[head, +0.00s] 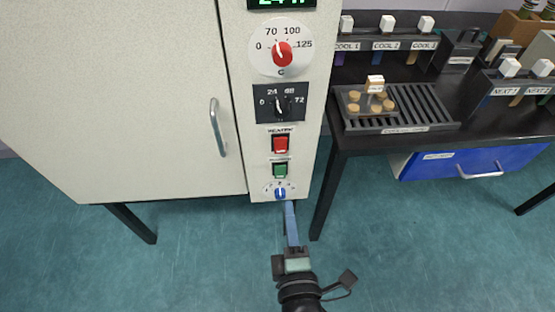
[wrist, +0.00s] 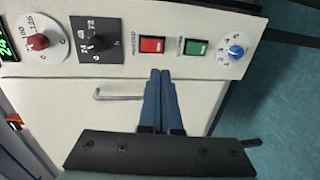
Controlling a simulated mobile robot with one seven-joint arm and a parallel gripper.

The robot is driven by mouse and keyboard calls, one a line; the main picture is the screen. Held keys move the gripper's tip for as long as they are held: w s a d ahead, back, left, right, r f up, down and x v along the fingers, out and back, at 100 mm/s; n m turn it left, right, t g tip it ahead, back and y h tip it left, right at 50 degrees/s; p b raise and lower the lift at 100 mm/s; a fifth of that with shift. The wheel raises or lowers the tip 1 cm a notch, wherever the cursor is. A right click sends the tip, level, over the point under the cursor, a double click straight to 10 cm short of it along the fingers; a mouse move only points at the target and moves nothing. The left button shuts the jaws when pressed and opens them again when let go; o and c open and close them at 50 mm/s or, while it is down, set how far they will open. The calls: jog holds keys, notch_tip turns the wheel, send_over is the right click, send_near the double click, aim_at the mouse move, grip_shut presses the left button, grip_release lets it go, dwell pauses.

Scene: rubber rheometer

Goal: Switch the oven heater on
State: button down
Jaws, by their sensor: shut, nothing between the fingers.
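The oven (head: 170,100) is a cream cabinet with a control strip on its right side. A red rocker switch (head: 281,145) sits above a green rocker switch (head: 280,170); the small label over the red one looks like "HEATER". The wrist view shows the red switch (wrist: 151,44) and the green switch (wrist: 196,47) side by side. My gripper (head: 288,204) is shut and empty, its blue fingers just below the panel's blue knob in the head view. In the wrist view the fingertips (wrist: 160,71) appear just below the gap between the switches; contact is not visible.
A red dial (head: 283,52), a black timer knob (head: 279,104) and a small blue knob (head: 280,193) share the panel. The oven door handle (head: 217,127) protrudes at left. A black table (head: 350,142) with racks and a tray stands right.

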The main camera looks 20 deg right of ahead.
aim_at(281, 152)
jog(key=b+x, duration=0.1)
jog(key=x, duration=1.3)
dwell(0.3)
jog(key=shift+w+b, duration=0.2)
jog(key=shift+b, duration=0.85)
jog(key=shift+f, duration=0.1)
